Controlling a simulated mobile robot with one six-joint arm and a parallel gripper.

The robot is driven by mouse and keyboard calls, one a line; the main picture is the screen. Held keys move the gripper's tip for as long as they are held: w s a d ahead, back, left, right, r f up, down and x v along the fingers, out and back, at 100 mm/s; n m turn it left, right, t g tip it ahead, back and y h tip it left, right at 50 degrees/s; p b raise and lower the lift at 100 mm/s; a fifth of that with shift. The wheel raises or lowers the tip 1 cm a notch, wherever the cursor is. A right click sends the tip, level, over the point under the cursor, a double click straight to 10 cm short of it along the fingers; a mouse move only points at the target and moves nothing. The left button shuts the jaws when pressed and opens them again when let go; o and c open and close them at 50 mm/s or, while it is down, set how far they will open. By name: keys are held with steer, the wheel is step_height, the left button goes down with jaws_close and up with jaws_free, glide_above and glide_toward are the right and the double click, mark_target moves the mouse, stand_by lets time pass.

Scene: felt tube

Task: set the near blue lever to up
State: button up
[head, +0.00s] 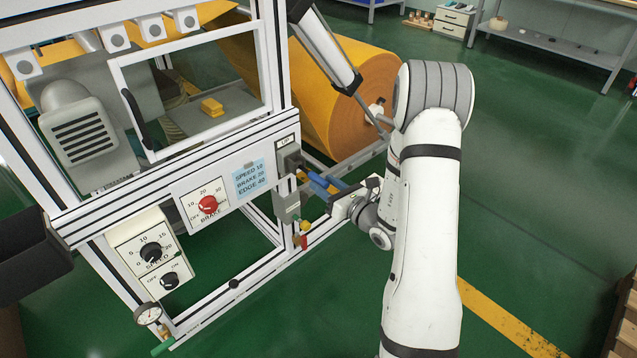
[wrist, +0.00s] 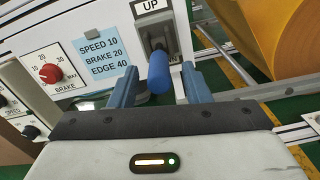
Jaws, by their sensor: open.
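The blue lever (wrist: 158,75) sticks out from a grey housing on the machine's front, below a plate marked UP (wrist: 152,6). Its grip points out toward the wrist camera and partly covers a lower label. I cannot tell its exact setting. In the head view the blue lever (head: 317,180) shows beside the grey housing (head: 287,158), partly crowded by my gripper. My gripper (wrist: 153,82) is open, one blue-grey finger on each side of the lever grip, with no clear contact. In the head view my gripper (head: 333,190) reaches in from the right.
Left of the lever are a blue note (head: 251,180) reading SPEED 10, BRAKE 20, EDGE 40, a red brake knob (head: 208,205) and a black speed knob (head: 151,252). An orange felt roll (head: 335,100) lies behind. Green floor (head: 540,200) is open to the right.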

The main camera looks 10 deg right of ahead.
mark_target(312, 175)
steer(key=shift+x, duration=1.55)
steer(key=shift+c, duration=0.3)
jaws_close()
